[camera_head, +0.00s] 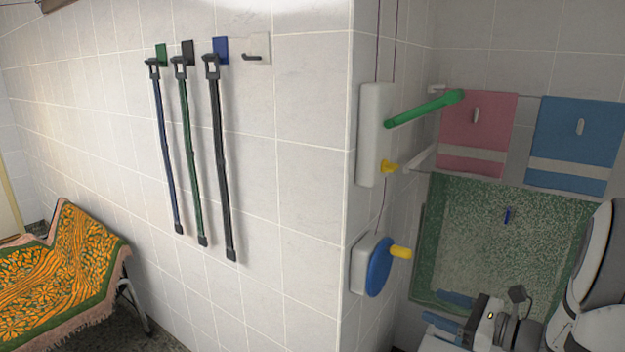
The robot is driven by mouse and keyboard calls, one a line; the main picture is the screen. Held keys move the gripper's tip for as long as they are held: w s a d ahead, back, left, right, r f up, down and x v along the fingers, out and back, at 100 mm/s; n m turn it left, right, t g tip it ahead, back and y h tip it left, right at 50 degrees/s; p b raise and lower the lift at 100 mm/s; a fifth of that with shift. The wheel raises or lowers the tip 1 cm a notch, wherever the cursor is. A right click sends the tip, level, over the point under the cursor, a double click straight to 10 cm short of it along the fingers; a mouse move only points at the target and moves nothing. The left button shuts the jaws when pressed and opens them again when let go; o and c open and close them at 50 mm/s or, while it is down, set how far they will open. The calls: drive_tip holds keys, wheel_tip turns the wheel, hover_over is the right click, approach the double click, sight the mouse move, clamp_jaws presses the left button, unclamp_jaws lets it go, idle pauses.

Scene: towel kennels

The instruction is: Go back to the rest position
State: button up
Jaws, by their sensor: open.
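My arm is folded in the bottom right corner, with white and dark grey links. My gripper (434,306) is at its left end, low in the picture. Two bluish fingers point left with a gap between them, so it looks open, and nothing shows between them. The lower part of the arm is cut off by the frame edge.
Three straps (192,160) hang from wall hooks. A lever panel (375,135) with a green handle and a blue disc (378,267) are on the wall corner. Pink (478,118) and blue (577,140) towels hang behind the arm. A patterned cloth (65,265) covers a bench at left.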

drive_tip(key=s+a+n+g+h, duration=0.4)
drive_tip(key=s+a+n+g, duration=0.6)
drive_tip(key=s+a+n, duration=0.3)
drive_tip(key=s+n+h, duration=0.1)
drive_tip(key=n+h, duration=0.2)
drive_tip(key=n, duration=0.1)
drive_tip(key=s+d+n+t+h, duration=0.1)
drive_tip(key=s+n+h, duration=0.1)
drive_tip(key=n, duration=0.2)
drive_tip(key=s+n+h, duration=0.2)
drive_tip(key=n+h, duration=0.1)
drive_tip(key=n, duration=0.1)
drive_tip(key=shift+s+d+r+t+h, duration=0.2)
drive_tip(key=shift+s+r+t+h, duration=0.1)
drive_tip(key=shift+r+t, duration=0.1)
drive_tip(key=shift+c, duration=0.4)
